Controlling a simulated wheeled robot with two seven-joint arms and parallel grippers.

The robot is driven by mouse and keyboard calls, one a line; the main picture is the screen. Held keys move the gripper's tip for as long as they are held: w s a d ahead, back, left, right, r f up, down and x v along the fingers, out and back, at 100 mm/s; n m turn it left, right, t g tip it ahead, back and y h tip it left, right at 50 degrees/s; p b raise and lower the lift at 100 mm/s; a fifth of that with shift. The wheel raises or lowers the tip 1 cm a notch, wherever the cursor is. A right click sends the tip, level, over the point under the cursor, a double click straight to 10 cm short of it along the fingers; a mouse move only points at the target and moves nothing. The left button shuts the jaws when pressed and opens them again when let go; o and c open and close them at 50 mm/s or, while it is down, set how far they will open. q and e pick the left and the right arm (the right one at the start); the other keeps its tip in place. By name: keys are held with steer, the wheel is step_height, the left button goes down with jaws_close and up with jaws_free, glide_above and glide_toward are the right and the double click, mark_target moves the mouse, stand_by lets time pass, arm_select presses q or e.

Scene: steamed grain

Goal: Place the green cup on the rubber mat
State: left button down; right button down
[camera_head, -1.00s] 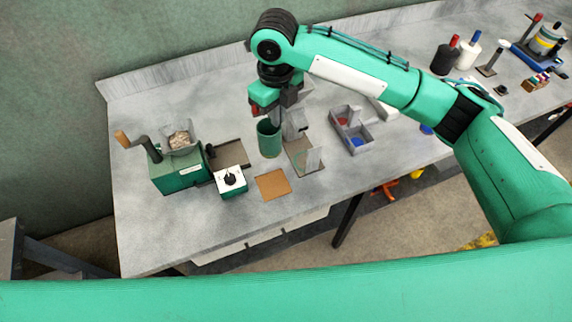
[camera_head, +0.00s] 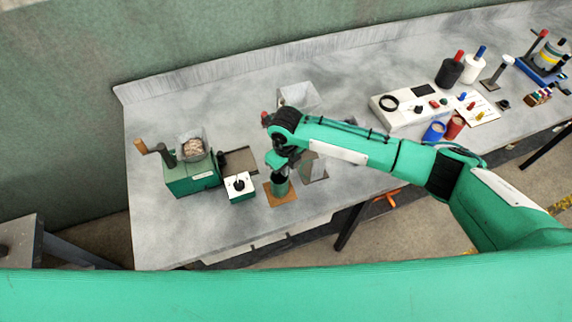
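The green cup (camera_head: 279,187) is upright below my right gripper (camera_head: 281,172), at the brown square mat (camera_head: 271,201) near the table's front edge. The cup covers part of that mat; I cannot tell whether its base touches it. My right gripper seems shut on the cup's upper part, but my wrist and arm hide most of the fingers. My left gripper is not in view.
A green grinder (camera_head: 191,178) with a crank and a small green box with a black knob (camera_head: 239,186) stand left of the cup. A dark flat plate (camera_head: 240,161) lies behind the box. A grey bin (camera_head: 298,94) and a white panel (camera_head: 410,103) are farther back.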

steer(key=shift+f, duration=0.2)
steer(key=c, duration=1.7)
jaws_free()
steer(key=shift+r, duration=0.1)
steer(key=shift+r, duration=0.2)
steer(key=shift+r+b, duration=0.35)
steer(key=shift+r, duration=0.05)
step_height(320, 180, up, 11)
steer(key=b, duration=0.3)
steer(key=shift+a, duration=0.1)
